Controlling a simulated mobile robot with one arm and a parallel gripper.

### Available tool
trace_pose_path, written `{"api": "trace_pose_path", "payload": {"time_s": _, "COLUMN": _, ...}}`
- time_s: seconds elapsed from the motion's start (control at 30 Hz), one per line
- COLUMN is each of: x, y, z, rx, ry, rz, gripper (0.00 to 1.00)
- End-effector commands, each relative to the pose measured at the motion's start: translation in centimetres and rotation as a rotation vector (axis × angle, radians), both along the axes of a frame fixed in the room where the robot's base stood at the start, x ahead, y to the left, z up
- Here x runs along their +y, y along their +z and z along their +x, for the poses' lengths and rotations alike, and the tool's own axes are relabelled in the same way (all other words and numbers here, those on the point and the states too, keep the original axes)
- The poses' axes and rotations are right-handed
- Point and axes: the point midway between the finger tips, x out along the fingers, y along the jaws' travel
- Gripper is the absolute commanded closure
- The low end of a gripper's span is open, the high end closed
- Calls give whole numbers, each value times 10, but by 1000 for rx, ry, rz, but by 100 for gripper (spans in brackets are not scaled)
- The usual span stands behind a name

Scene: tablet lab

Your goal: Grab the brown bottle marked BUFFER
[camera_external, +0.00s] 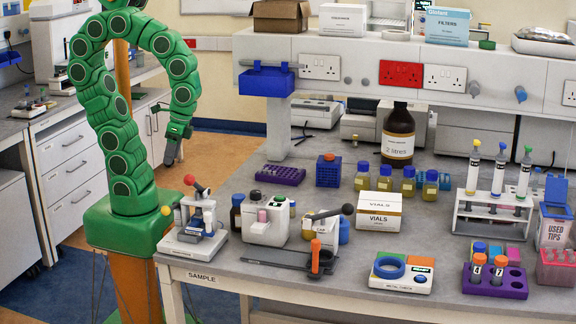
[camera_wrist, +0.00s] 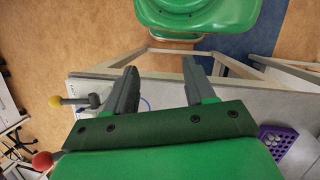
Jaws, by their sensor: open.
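Two things could be the brown bottle, and I cannot read BUFFER on either. A large brown bottle (camera_external: 398,138) with a black cap and a white label reading "2 litres" stands upright at the back of the bench. A small dark brown bottle (camera_external: 237,213) with a blue cap stands near the front left, partly behind bench devices. My gripper (camera_external: 170,158) hangs pointing down, left of both and apart from them. In the wrist view, my gripper (camera_wrist: 160,70) is open, with nothing between its fingers.
A device with red and yellow knobs (camera_external: 197,222) stands at the bench's left corner. A purple rack (camera_external: 280,175), a blue rack (camera_external: 328,170) and several blue-capped vials (camera_external: 385,180) lie before the large bottle. A shelf (camera_external: 350,50) runs behind.

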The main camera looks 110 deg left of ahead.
Motion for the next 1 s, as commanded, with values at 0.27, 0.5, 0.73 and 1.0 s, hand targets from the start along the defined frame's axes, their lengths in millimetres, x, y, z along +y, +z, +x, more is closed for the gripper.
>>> {"api": "trace_pose_path", "payload": {"time_s": 0.27, "x": -19, "y": -10, "z": 24, "rx": 176, "ry": 340, "rz": -135, "gripper": 46}}
{"api": "trace_pose_path", "payload": {"time_s": 0.5, "x": -30, "y": -17, "z": 60, "rx": 305, "ry": 616, "rz": -263, "gripper": 46}}
{"api": "trace_pose_path", "payload": {"time_s": 0.73, "x": -29, "y": -25, "z": 105, "rx": 414, "ry": 866, "rz": -397, "gripper": 46}}
{"api": "trace_pose_path", "payload": {"time_s": 1.0, "x": -9, "y": -36, "z": 166, "rx": 515, "ry": 1133, "rz": -573, "gripper": 46}}
